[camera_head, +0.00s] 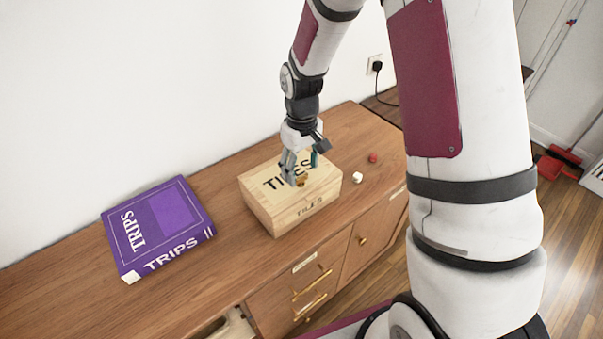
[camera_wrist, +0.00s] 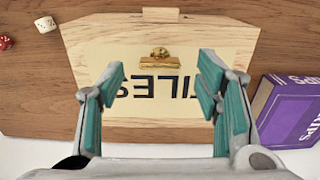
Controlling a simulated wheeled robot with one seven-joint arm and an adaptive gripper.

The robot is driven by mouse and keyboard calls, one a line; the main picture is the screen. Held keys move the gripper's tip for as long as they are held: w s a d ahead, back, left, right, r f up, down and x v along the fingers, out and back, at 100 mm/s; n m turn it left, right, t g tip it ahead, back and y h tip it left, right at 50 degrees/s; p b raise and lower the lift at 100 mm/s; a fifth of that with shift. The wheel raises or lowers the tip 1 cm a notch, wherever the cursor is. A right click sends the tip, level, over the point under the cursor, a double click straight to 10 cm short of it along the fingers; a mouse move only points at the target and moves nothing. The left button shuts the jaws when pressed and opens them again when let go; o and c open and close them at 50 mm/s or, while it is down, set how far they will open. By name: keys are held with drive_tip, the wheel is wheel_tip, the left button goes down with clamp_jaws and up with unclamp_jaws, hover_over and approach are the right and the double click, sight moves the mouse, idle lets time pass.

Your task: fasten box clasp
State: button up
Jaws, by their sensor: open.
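The light wooden box (camera_head: 262,207) marked TILES sits on the cabinet top, and its lid looks closed. A small brass clasp (camera_wrist: 160,58) shows on the lid in the wrist view, near the middle; in the head view it (camera_head: 301,182) is partly hidden by my fingers. The clasp appears to lie on the lid's top, and I see no part of it over the front edge. My gripper (camera_head: 300,168) is above the lid, pointing down, open and empty. In the wrist view its teal-padded fingers (camera_wrist: 162,88) stand apart, nearer the bottom of the picture than the clasp.
A purple TRIPS book (camera_head: 160,228) lies left of the box. A white die (camera_head: 358,177) and a red die (camera_head: 373,157) lie to its right. The wooden cabinet top (camera_head: 60,290) is otherwise clear, with the wall behind it. Drawers with brass handles are below.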

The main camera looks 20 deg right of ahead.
wheel_tip(320, 180, up, 9)
idle(0.3)
drive_tip(key=shift+r, duration=0.1)
wheel_tip(320, 180, up, 8)
drive_tip(key=t, duration=0.1)
hover_over(301, 178)
drive_tip(key=s, duration=0.4)
drive_tip(key=s+r+m+t, duration=0.2)
drive_tip(key=s+r, duration=0.4)
drive_tip(key=s+r+m+t, duration=0.1)
drive_tip(key=s+r, duration=0.1)
drive_tip(key=s, duration=0.4)
drive_tip(key=s+r+t, duration=0.1)
drive_tip(key=s+r, duration=0.1)
drive_tip(key=s, duration=0.5)
drive_tip(key=shift+r+m+t, duration=0.3)
drive_tip(key=shift+r+m, duration=0.1)
